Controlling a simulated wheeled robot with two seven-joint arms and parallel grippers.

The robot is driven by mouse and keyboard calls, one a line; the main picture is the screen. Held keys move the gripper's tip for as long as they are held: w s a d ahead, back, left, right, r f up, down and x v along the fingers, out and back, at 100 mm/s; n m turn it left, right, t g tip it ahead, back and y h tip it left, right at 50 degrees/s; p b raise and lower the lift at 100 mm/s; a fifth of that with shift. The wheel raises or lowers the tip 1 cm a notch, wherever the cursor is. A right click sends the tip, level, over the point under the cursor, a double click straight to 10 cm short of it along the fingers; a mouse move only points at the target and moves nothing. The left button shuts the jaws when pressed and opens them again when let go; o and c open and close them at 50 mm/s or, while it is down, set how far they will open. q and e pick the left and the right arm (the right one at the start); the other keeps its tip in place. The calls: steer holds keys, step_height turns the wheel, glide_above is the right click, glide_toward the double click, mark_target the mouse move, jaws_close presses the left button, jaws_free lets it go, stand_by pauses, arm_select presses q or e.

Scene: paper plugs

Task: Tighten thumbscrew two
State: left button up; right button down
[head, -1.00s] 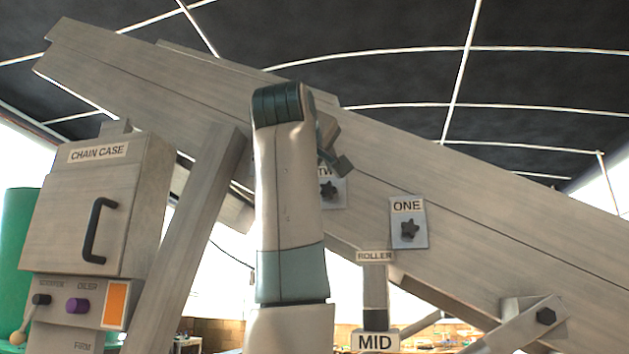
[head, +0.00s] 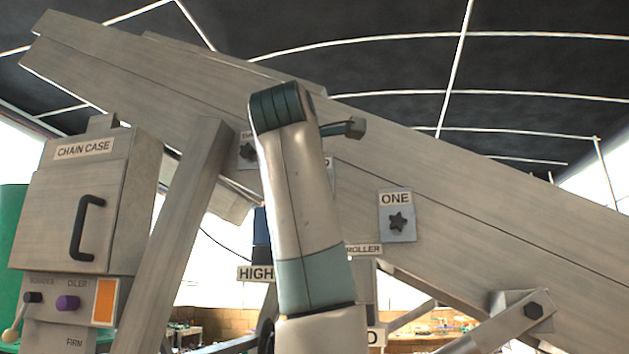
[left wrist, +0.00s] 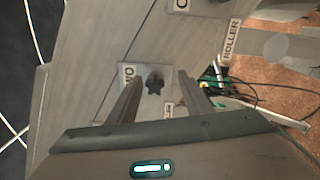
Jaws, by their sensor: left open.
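Thumbscrew two is a black star-shaped knob (left wrist: 154,82) on a light plate marked TWO (left wrist: 128,75) in the left wrist view. My left gripper (left wrist: 160,78) is open, with one finger on each side of the knob in that picture. I cannot tell whether the fingertips reach around the knob or stop short of it. In the head view my left arm covers thumbscrew two and most of the gripper; only the edge of its plate shows beside the arm. My right gripper is not in view.
Thumbscrew one (head: 398,222) sits to the right on the sloping beam (head: 480,205). Another knob (head: 247,151) shows left of my arm. The chain case (head: 75,205) and a slanted post (head: 185,220) stand at left. ROLLER (head: 363,249) and HIGH (head: 256,273) signs are close below.

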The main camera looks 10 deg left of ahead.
arm_select(q)
steer(key=shift+a+r+p, duration=0.15)
steer(key=shift+a+r, duration=0.1)
steer(key=shift+a, duration=0.4)
steer(key=shift+a+r+p, duration=0.15)
steer(key=shift+a+r, duration=0.1)
steer(key=shift+a, duration=0.35)
steer(key=shift+w, duration=0.2)
steer(key=shift+w+p, duration=1.05)
steer(key=shift+w, duration=0.35)
steer(key=c, duration=1)
steer(key=shift+o, duration=0.5)
